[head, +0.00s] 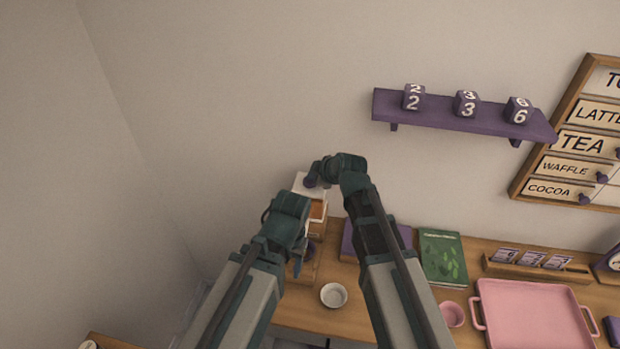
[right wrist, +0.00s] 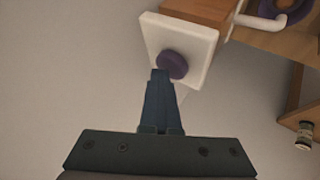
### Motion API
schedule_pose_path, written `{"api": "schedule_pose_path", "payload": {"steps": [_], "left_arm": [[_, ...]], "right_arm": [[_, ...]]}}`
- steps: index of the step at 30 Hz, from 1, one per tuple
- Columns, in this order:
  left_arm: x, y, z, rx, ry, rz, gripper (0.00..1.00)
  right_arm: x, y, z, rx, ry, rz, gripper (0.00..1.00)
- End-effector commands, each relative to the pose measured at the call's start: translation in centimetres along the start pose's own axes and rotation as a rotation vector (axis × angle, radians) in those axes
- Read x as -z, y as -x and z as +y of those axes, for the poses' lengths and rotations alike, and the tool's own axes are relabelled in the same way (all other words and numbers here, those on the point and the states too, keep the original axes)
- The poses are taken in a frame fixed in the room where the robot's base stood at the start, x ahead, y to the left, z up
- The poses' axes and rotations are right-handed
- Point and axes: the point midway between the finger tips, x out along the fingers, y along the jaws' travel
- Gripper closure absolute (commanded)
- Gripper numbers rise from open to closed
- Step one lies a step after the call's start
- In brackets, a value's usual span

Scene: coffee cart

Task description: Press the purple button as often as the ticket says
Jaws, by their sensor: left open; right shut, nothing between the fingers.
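The round purple button (right wrist: 175,62) sits on a white square plate (right wrist: 205,45) on the wooden machine in the right wrist view. My right gripper (right wrist: 160,73) is shut and empty, its tips at the button's lower left edge; I cannot tell whether they touch it. In the head view my right gripper (head: 316,173) is at the top of the white and wooden machine (head: 317,210), partly covering it. My left gripper (head: 298,264) is open, lower down at the machine's front. Small cards (head: 532,258) stand in a wooden holder; I cannot tell if one is the ticket.
A white bowl (head: 333,295) stands on the counter between my arms. A green book (head: 442,257), a pink cup (head: 452,313) and a pink tray (head: 535,318) are to the right. A purple shelf (head: 440,112) with number cubes and a menu board (head: 575,140) hang on the wall.

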Motion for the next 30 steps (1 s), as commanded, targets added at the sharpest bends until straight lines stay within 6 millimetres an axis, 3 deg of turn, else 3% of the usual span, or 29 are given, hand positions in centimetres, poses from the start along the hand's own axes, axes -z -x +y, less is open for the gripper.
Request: {"api": "schedule_pose_path", "payload": {"steps": [19, 30], "left_arm": [[-0.1, 2.4, -0.2, 0.000, 0.000, 0.000, 0.41], [-0.1, 2.4, -0.2, 0.000, 0.000, 0.000, 0.41]], "right_arm": [[1.2, 1.7, 1.3, 0.001, 0.000, -0.001, 1.00], [1.2, 1.7, 1.3, 0.000, 0.000, 0.000, 1.00]]}}
